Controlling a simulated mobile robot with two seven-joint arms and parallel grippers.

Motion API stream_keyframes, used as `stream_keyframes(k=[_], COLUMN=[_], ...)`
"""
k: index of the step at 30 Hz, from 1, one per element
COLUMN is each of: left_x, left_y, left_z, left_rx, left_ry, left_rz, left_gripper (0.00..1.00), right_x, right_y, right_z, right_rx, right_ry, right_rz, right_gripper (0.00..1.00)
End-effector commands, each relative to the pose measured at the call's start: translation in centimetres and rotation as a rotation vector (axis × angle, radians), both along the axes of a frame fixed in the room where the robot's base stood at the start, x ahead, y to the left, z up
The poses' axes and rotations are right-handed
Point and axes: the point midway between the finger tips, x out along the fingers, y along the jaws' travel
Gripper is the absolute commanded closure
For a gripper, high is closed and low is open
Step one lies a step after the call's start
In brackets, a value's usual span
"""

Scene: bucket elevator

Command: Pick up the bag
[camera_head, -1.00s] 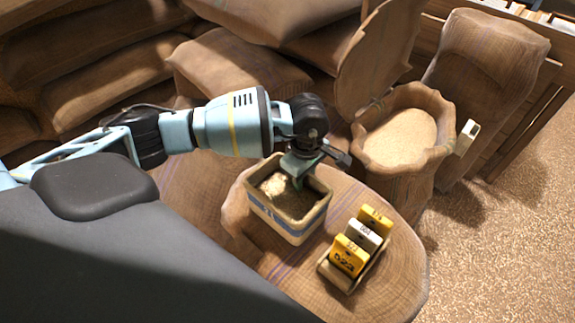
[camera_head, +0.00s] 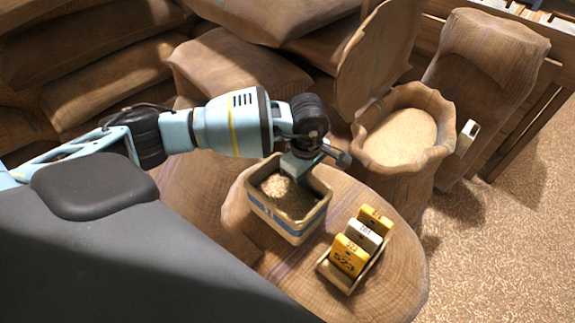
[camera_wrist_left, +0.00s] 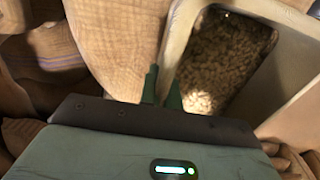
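Several brown woven bags are in the head view: stacked bags (camera_head: 240,68) at the back, an open bag of grain (camera_head: 408,178) at right, and a broad bag (camera_head: 290,278) under the box. A cream box (camera_head: 285,225) with a blue stripe holds pale grain; it also shows in the left wrist view (camera_wrist_left: 285,112). My left gripper (camera_head: 303,164) is at the box's far rim. In the left wrist view its green fingers (camera_wrist_left: 163,92) are close together with the box wall between them; contact is hard to see. My right gripper is out of view.
A small wooden rack (camera_head: 345,284) with yellow and white tags stands right of the box. A tall brown sack (camera_head: 490,55) stands at the right by wooden slats (camera_head: 520,125). The grain-strewn floor (camera_head: 510,240) at lower right is clear.

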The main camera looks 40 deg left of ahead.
Motion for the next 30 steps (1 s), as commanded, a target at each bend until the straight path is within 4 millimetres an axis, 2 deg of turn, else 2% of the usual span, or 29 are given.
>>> stream_keyframes(k=[20,30], left_x=[0.05,0.19], left_y=[0.05,0.02], left_z=[0.08,0.91], left_rx=[0.001,-0.001], left_ry=[-0.001,-0.005], left_rz=[0.001,0.001], left_gripper=[1.0,1.0], right_x=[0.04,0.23], right_y=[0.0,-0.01], right_z=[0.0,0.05], right_rx=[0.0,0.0], right_ry=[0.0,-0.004], right_rz=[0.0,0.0], right_gripper=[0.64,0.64])
